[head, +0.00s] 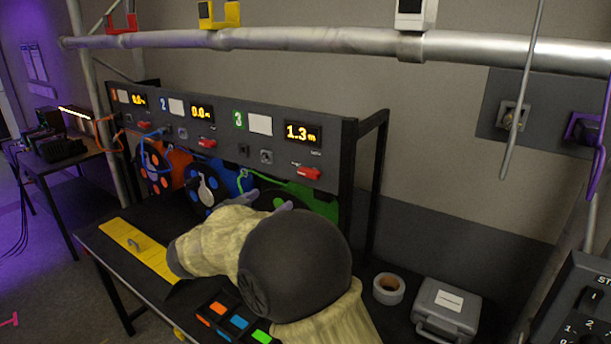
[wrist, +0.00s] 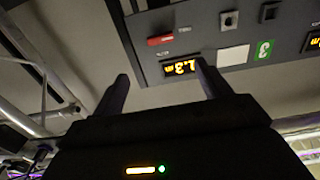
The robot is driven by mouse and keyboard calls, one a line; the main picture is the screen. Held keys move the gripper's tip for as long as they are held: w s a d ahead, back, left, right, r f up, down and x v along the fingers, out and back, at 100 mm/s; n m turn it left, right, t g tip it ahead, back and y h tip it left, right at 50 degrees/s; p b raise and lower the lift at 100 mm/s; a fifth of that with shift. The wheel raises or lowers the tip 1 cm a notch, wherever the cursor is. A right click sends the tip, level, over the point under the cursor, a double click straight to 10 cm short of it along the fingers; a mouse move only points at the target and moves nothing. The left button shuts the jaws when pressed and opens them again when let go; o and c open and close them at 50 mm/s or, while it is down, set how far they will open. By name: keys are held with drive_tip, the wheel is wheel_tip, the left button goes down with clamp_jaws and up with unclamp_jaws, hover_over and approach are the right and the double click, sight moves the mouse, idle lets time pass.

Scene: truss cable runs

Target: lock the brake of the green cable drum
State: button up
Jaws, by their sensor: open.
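The green cable drum (head: 322,201) sits under panel section 3, mostly hidden behind my arm in the head view. Its green cable rises at its left. A red lever (head: 309,173), likely its brake, is on the panel below the 1.3 m display (head: 302,134). In the wrist view, the picture is turned over: the red lever (wrist: 160,40) and the display (wrist: 181,67) lie beyond my fingers. My gripper (wrist: 164,88) is open and empty, with the display showing between its fingers and the lever farther off. In the head view my arm largely hides it.
Orange (head: 168,172) and blue (head: 204,187) drums stand to the left, with their own red levers above. A pipe (head: 330,39) crosses above the panel. A tape roll (head: 389,288) and grey case (head: 446,306) lie right of my arm; a yellow strip (head: 136,247) lies left.

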sight(306, 175)
drive_tip(key=p+x, duration=0.4)
drive_tip(key=x, duration=1.1)
drive_tip(key=shift+w+p, duration=0.15)
drive_tip(key=shift+p, duration=0.15)
drive_tip(key=shift+w+d, duration=0.2)
drive_tip(key=shift+d, duration=0.05)
drive_tip(key=c, duration=1)
